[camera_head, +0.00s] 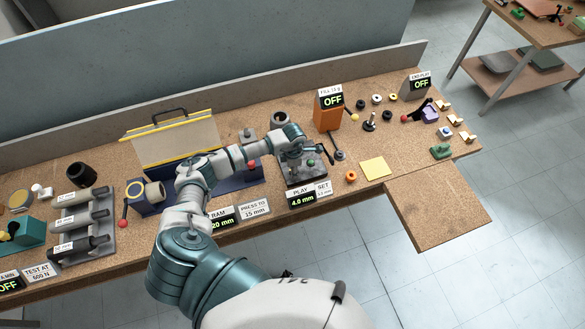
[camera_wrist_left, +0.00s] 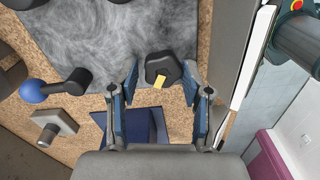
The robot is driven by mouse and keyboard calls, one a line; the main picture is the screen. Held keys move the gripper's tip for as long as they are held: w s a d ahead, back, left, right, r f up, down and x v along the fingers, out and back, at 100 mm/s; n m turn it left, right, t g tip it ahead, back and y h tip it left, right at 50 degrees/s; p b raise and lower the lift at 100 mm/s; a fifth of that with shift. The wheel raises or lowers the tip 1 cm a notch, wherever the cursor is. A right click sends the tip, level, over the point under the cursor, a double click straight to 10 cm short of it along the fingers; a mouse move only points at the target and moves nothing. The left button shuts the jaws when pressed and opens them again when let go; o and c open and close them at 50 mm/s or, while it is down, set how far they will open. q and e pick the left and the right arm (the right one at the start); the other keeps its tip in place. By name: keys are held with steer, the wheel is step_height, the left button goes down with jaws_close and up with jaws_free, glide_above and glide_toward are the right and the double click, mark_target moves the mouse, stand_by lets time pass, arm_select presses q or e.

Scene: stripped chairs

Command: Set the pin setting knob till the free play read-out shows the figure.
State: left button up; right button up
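My left gripper (camera_head: 297,163) is over the small dark fixture (camera_head: 304,180) at the middle of the bench. In the left wrist view, its open fingers (camera_wrist_left: 162,82) stand on either side of a dark faceted knob (camera_wrist_left: 162,68) with a yellow mark. The knob is on a grey plate (camera_wrist_left: 95,35), with narrow gaps to the fingers, and is largely hidden by the gripper in the head view. The play read-out (camera_head: 302,199) in front shows 4.0 mm. The set card (camera_head: 323,188) beside it has a figure too small to read surely. My right gripper is in neither view.
A blue ball lever (camera_wrist_left: 35,91) stands left of the knob in the wrist view. An orange block (camera_head: 327,119), a black lever (camera_head: 338,154) and a yellow pad (camera_head: 375,169) stand right of the fixture. A blue-based press (camera_head: 240,182) is left. The right bench extension (camera_head: 440,215) is clear.

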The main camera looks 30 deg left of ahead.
arm_select(q)
steer(key=shift+d+r, duration=0.1)
steer(key=shift+d, duration=0.2)
steer(key=c, duration=0.6)
steer(key=shift+c, duration=0.2)
steer(key=n, duration=0.3)
steer(key=shift+a, duration=0.2)
steer(key=shift+n, duration=1)
steer(key=shift+w, duration=0.1)
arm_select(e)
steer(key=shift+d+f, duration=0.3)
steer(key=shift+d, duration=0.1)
